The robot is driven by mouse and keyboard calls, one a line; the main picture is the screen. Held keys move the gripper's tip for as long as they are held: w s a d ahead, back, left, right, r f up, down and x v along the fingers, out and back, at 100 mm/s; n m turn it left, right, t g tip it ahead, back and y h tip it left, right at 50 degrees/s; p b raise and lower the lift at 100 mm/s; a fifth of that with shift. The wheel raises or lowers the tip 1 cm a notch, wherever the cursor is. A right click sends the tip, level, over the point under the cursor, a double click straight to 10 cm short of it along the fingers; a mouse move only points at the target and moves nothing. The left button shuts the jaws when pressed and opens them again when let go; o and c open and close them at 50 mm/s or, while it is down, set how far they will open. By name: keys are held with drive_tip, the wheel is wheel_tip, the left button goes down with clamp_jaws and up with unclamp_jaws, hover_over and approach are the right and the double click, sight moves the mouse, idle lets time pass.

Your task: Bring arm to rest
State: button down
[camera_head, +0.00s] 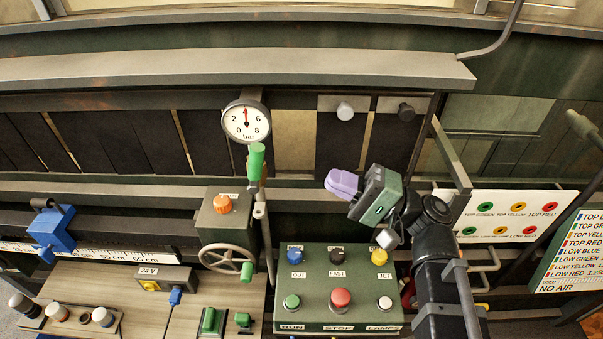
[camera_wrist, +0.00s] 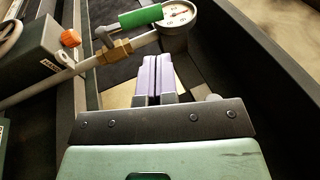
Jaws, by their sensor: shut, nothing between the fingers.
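My gripper (camera_head: 343,183) is raised above the green control box in the head view, its purple fingers pointing left. In the wrist view the two purple fingers of my gripper (camera_wrist: 152,77) lie side by side, shut, with nothing between them. The gripper is apart from everything around it. Its fingertips are to the right of the pipe with the green-handled valve (camera_head: 256,160). That green handle also shows at the top of the wrist view (camera_wrist: 140,19).
A control box (camera_head: 340,316) with buttons and knobs stands below my gripper. A pressure gauge (camera_head: 246,121) and handwheel (camera_head: 227,259) are to the left. A board with coloured ports (camera_head: 508,218) is at right. A long ledge (camera_head: 230,68) runs above. Open space surrounds the fingers.

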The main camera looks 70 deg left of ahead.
drive_tip(key=shift+r+v, duration=0.2)
drive_tip(key=shift+v, duration=1.3)
wheel_tip(320, 180, down, 7)
drive_tip(key=d+t+h, duration=0.1)
drive_tip(key=t+h, duration=0.2)
drive_tip(key=t, duration=0.1)
drive_tip(key=w+d+f+m+t+h+p, duration=0.1)
drive_tip(key=w+d+f+t+h, duration=0.1)
drive_tip(key=w+d+f+t, duration=0.45)
drive_tip(key=w+d+f+m+t+h, duration=0.2)
drive_tip(key=w+d+f+t, duration=0.15)
drive_tip(key=w+d, duration=0.5)
drive_tip(key=w+d+f+m+t+h, duration=0.1)
drive_tip(key=w+d+m+h, duration=0.1)
drive_tip(key=d, duration=1)
drive_tip(key=w+d+m+t+h+p, duration=0.1)
drive_tip(key=w+d, duration=0.3)
drive_tip(key=d, duration=0.8)
drive_tip(key=w+d+f+m+t+h, duration=0.1)
drive_tip(key=w+d+m+h, duration=0.2)
drive_tip(key=d, duration=0.9)
drive_tip(key=shift+w+f+m+p, duration=0.25)
drive_tip(key=shift+f+m+p, duration=0.05)
drive_tip(key=shift+m+p, duration=0.1)
